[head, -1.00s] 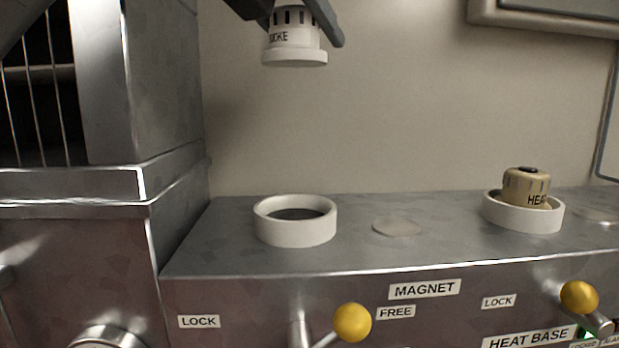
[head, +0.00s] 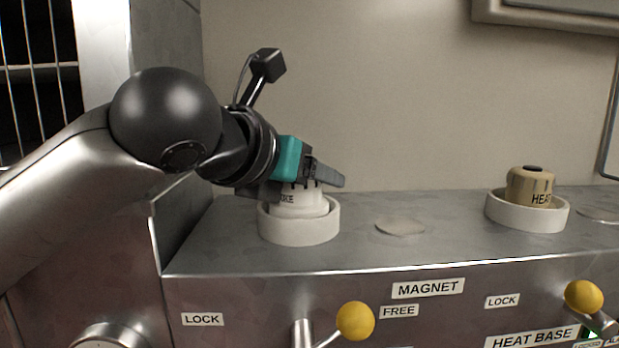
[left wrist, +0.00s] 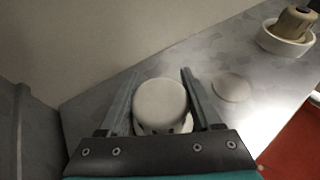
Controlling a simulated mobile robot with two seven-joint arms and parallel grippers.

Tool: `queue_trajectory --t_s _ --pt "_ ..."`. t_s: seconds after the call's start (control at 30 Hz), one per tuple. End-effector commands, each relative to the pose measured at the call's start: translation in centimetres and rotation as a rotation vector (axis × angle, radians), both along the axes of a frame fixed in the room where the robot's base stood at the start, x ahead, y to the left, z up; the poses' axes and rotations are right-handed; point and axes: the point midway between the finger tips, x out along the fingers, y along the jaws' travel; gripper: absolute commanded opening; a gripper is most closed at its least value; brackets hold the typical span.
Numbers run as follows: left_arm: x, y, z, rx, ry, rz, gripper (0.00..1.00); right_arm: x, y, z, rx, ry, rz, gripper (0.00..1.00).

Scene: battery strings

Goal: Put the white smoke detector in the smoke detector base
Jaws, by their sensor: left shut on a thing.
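The white smoke detector (head: 297,203) is upright, with its lower part inside the rim of the white ring-shaped smoke detector base (head: 299,230) on the steel counter. My left gripper (head: 303,188) is shut on the detector's upper part; its fingers hide some of the lettering. In the left wrist view the detector's round top (left wrist: 161,100) shows between the two fingers (left wrist: 162,100). Whether the detector rests fully on the bottom of the base is hidden. My right gripper is not in view.
A tan heat detector (head: 530,187) sits in another white base (head: 527,217) at the right. A flat round disc (head: 400,226) lies between the bases. Yellow-knobbed levers (head: 355,321) stick out in front. A steel cabinet stands at the left; the wall is behind.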

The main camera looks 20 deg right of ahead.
Motion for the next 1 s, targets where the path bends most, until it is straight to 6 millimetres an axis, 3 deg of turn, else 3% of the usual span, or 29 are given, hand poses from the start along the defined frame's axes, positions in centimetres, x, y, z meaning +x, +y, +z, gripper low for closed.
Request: queue_trajectory --t_s 0.47,0.5,0.73,1.0 --pt "-0.02 0.02 -0.97 -0.001 -0.002 0.000 0.05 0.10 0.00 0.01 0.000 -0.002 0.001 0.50" --pt "-0.01 0.01 -0.93 0.000 -0.001 0.000 0.70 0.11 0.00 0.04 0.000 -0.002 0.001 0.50" --pt "-0.02 0.00 -0.92 0.000 -0.001 0.000 0.95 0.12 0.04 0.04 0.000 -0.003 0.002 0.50" --pt "-0.02 -0.01 -0.74 0.000 -0.001 0.000 0.95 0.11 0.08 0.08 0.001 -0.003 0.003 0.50"
